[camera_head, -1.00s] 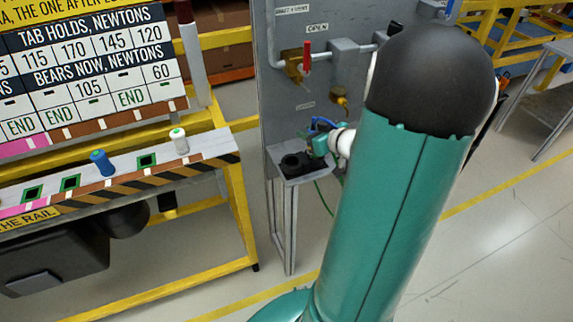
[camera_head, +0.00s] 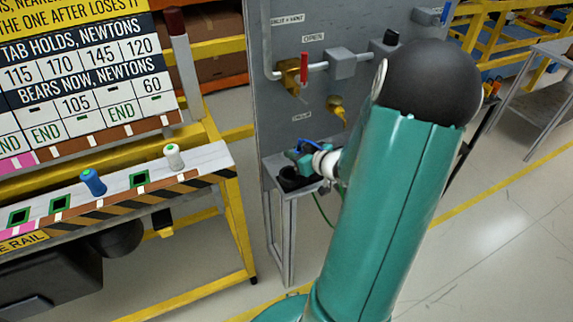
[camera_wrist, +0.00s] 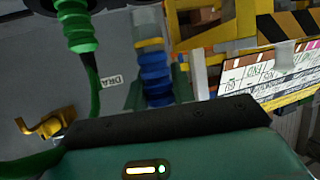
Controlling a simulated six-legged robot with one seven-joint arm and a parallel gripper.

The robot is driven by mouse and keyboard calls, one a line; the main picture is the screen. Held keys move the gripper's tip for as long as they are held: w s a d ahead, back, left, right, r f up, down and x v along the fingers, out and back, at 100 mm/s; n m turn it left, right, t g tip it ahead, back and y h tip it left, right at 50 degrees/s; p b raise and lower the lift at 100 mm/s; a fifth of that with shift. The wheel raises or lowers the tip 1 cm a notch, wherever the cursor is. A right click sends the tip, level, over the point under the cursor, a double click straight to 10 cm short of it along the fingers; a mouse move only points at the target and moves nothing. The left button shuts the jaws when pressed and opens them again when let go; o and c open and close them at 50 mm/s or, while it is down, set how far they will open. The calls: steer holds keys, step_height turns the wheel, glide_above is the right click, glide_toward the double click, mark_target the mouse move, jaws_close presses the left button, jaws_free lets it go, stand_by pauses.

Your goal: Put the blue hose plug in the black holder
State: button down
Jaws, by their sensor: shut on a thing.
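My gripper (camera_head: 306,157) shows small in the head view, just above and behind the black holder (camera_head: 289,180) on a small grey stand by the panel. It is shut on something. A blue part (camera_head: 318,143), likely of the hose plug, shows at the gripper; its outline is too small to read. A green hose hangs below. Whether plug and holder touch cannot be told.
The grey panel (camera_head: 340,110) with a red lever (camera_head: 304,68) and yellow fittings rises behind the stand. At left a rail (camera_head: 120,193) carries a blue peg (camera_head: 93,182) and a white peg (camera_head: 174,157).

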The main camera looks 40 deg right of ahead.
steer(key=shift+w+a+f, duration=0.2)
steer(key=shift+w+f, duration=0.25)
steer(key=shift+f, duration=0.65)
steer(key=shift+w+a+f, duration=0.15)
steer(key=shift+w+f, duration=0.35)
steer(key=shift+f, duration=0.55)
steer(key=shift+w+a+f, duration=0.2)
steer(key=shift+w+f, duration=0.25)
steer(key=shift+f, duration=0.65)
steer(key=c, duration=1.2)
jaws_free()
steer(key=shift+f, duration=0.15)
steer(key=shift+o, duration=0.2)
